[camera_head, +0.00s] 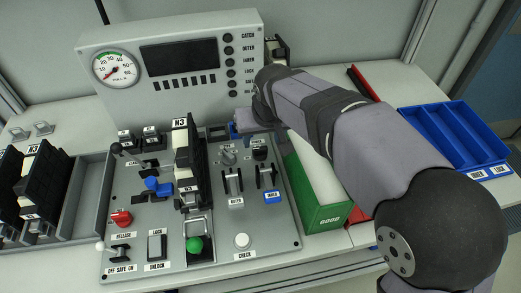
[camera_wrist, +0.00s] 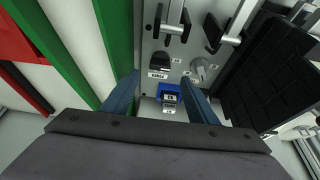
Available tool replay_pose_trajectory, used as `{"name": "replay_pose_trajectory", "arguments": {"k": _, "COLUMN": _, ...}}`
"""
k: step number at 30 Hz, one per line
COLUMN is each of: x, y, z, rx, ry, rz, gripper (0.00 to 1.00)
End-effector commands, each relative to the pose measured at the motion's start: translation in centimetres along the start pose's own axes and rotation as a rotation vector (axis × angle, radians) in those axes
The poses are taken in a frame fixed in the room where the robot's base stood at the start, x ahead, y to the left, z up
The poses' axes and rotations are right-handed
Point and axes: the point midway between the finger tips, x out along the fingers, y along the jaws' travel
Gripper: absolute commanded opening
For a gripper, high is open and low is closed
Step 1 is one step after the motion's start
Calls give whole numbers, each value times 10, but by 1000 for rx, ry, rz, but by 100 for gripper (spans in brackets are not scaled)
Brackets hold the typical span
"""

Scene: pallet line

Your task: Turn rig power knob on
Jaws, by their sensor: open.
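The grey control panel (camera_head: 185,235) stands on the table. A grey knob (camera_wrist: 198,68) and a black knob (camera_wrist: 160,62) show in the wrist view near the panel's back right. My gripper (camera_wrist: 160,98) is open over the panel's back edge, partly hidden by my arm in the head view. A small blue-and-grey part (camera_wrist: 169,96) shows between the fingers, and I see no grip on it.
A black N3 module (camera_head: 187,160) stands upright mid-panel. A green GOOD box (camera_head: 325,216) is right of the panel, with a blue tray (camera_head: 455,140) beyond. A gauge console (camera_head: 180,60) stands behind.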

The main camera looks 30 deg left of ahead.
Motion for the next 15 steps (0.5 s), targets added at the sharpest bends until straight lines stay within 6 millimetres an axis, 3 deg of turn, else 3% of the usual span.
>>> {"name": "replay_pose_trajectory", "arguments": {"k": 7, "x": 7, "y": 0, "z": -1, "rx": -2, "ry": 1, "rz": 1, "gripper": 53}}
{"name": "replay_pose_trajectory", "arguments": {"k": 15, "x": 39, "y": 0, "z": 0, "rx": 0, "ry": -3, "rz": 1, "gripper": 53}}
